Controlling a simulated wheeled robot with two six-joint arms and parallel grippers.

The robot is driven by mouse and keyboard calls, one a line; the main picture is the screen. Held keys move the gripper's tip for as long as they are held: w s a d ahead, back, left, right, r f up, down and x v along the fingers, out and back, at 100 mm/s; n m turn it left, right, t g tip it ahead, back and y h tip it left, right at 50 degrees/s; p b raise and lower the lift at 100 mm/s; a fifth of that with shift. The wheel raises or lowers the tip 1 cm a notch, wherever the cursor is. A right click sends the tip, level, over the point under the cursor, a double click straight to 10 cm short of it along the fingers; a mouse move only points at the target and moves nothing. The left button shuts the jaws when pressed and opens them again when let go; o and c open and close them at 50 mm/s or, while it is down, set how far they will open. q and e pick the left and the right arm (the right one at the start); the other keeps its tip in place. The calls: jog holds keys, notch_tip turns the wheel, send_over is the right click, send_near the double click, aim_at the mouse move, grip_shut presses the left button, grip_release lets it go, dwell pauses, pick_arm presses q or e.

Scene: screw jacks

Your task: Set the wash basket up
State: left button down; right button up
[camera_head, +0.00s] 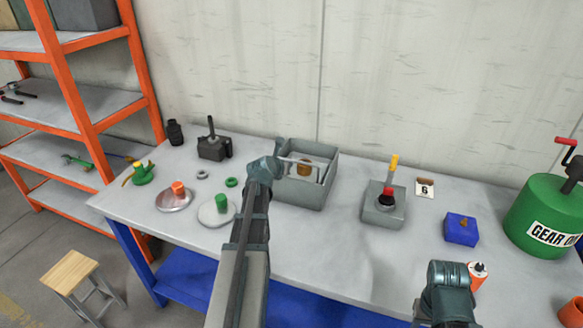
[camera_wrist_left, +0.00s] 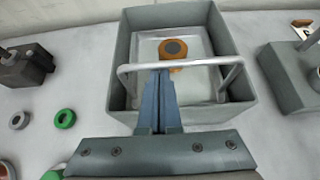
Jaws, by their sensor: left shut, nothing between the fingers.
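The wash basket is a pale metal tray with a bail handle (camera_wrist_left: 205,63), inside an open grey tank (camera_head: 298,193). The tank also fills the middle of the left wrist view (camera_wrist_left: 235,112). An orange-brown ring with a dark centre (camera_wrist_left: 173,48) lies in the basket; it also shows in the head view (camera_head: 304,169). The handle stands up off the basket floor. My left gripper (camera_wrist_left: 161,76) is shut and empty, its fingertips at the handle bar; I cannot tell whether they touch it. My right arm shows at the bottom right; its fingers are out of sight.
Right of the tank stand a grey block with a red-and-yellow lever (camera_head: 384,207), a blue box (camera_head: 460,229) and a green gear-oil drum (camera_head: 541,212). Left are a green part (camera_head: 222,203), rings, a red-topped dish (camera_head: 174,200) and a dark block (camera_head: 213,149).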

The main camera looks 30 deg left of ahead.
pick_arm(q)
jog(key=shift+w+r+p, duration=0.2)
jog(key=shift+r+p, duration=0.3)
jog(key=shift+r, duration=0.45)
jog(key=shift+s+d+r, duration=0.1)
jog(key=shift+s+r, duration=0.1)
jog(key=shift+s, duration=0.1)
jog(key=p+v, duration=0.4)
jog(key=v, duration=0.5)
jog(key=shift+s+f+p, duration=0.2)
jog(key=shift+s+p, duration=0.15)
jog(key=shift+p, duration=0.05)
